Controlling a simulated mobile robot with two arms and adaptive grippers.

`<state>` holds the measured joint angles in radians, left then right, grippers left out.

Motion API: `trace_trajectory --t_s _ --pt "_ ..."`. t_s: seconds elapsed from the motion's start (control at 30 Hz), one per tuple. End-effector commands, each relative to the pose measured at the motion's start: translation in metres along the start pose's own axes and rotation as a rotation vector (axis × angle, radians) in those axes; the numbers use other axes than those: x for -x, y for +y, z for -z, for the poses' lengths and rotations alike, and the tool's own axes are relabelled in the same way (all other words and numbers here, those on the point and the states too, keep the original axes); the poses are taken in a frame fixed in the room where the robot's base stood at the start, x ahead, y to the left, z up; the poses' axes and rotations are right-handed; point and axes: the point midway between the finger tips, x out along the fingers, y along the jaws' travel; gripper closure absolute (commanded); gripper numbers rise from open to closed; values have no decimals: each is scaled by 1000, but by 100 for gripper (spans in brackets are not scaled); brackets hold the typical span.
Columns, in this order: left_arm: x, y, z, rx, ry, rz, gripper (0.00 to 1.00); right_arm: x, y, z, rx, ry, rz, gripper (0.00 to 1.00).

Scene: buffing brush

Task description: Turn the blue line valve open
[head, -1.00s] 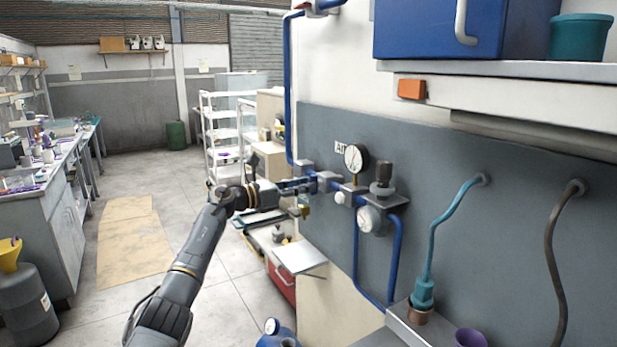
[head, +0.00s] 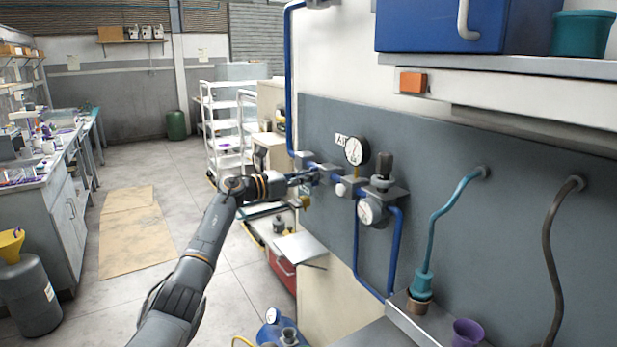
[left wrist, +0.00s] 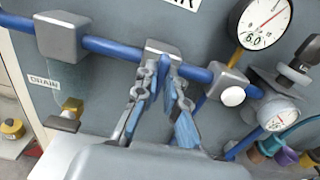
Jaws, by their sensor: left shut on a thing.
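The blue line (head: 289,90) runs down the wall and along the grey panel; it also crosses the left wrist view (left wrist: 110,46). The line's valve has a grey block (left wrist: 163,50) with a narrow blue handle (left wrist: 167,76) standing out toward the camera. My left gripper (head: 307,178) is at this valve, its two linked fingers with blue pads (left wrist: 160,112) on either side of the handle and shut on it. The fingers hide part of the handle. My right gripper is not in view.
A pressure gauge (left wrist: 262,22) and a regulator with a second gauge (head: 369,211) sit right of the valve. A brass drain tap (left wrist: 66,116) is below left. A shelf (head: 500,75) juts out at upper right.

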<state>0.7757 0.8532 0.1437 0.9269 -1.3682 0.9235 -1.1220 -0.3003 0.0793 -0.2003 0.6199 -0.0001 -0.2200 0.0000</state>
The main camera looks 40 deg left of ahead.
Motion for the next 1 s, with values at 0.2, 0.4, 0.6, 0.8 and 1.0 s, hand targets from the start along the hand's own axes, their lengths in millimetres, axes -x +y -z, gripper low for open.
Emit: trace_trajectory --t_s 0.2,0.4,0.6,0.8,1.0 --pt "0 1 -1 86 -2 -1 100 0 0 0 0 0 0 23" --pt "0 2 -1 237 -2 -2 100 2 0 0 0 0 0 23" --pt "0 3 -2 426 -3 -1 100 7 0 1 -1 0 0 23" --pt "0 4 -2 617 -3 -1 100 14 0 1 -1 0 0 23" --pt "0 4 -3 808 -4 0 100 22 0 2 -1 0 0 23"
